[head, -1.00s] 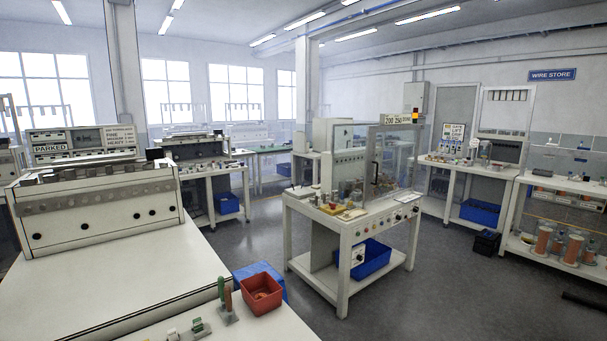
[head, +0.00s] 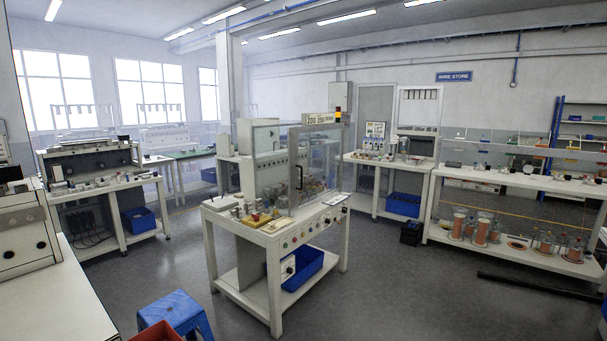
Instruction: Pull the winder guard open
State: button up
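The winder (head: 276,229) stands on a white bench in the middle of the head view. Its clear guard (head: 313,163) is a framed see-through panel on the front right of the machine, with a dark upright handle (head: 299,177) near its left edge. A second clear panel (head: 267,161) is to its left, and I cannot tell how far the guard is slid. Small parts and fixtures sit on the bench top left of the guard. My gripper is not in view.
A blue stool (head: 178,312) and a red bin (head: 157,332) are at the lower left, by a white bench (head: 62,300). A blue crate (head: 301,268) sits under the winder. Grey floor (head: 385,295) is open to its right. A dark bar (head: 530,286) lies at far right.

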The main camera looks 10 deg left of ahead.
aim_at(295, 134)
jog(key=i, duration=2.85)
jog(key=u, duration=1.2)
jog(key=i, duration=0.9)
jog(key=z, duration=0.4)
